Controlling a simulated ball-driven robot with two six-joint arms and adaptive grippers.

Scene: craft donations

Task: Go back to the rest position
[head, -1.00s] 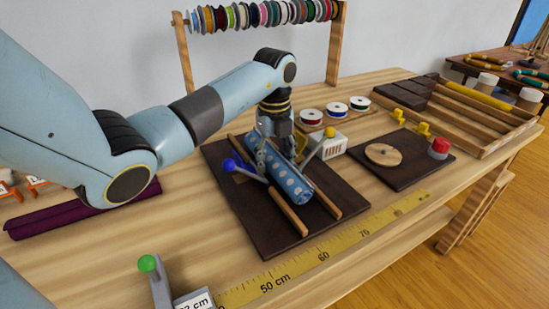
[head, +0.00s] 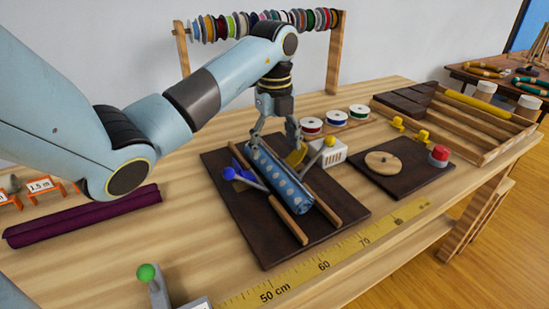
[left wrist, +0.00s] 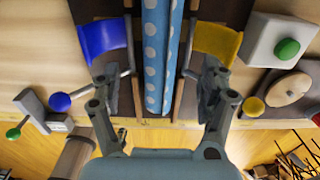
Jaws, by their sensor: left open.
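My left gripper (head: 277,136) is open and empty, just above the far end of a blue polka-dotted roll (head: 279,179). The roll lies between two wooden rails on a dark brown board (head: 258,233). In the left wrist view the roll (left wrist: 153,60) runs between the two spread fingers (left wrist: 160,108), which are clear of its sides. A blue clamp with a ball knob (head: 230,166) is at the roll's left, and a yellow clamp (head: 297,155) is at its right. My right gripper is not in view.
A purple roll (head: 80,217) lies at the left. A yellow measuring tape (head: 300,281) runs along the front edge, near a green-knobbed lever (head: 147,273). A spool rack (head: 335,60) stands behind. A dark board with a red button (head: 438,156) and a wooden tray (head: 485,118) are at the right.

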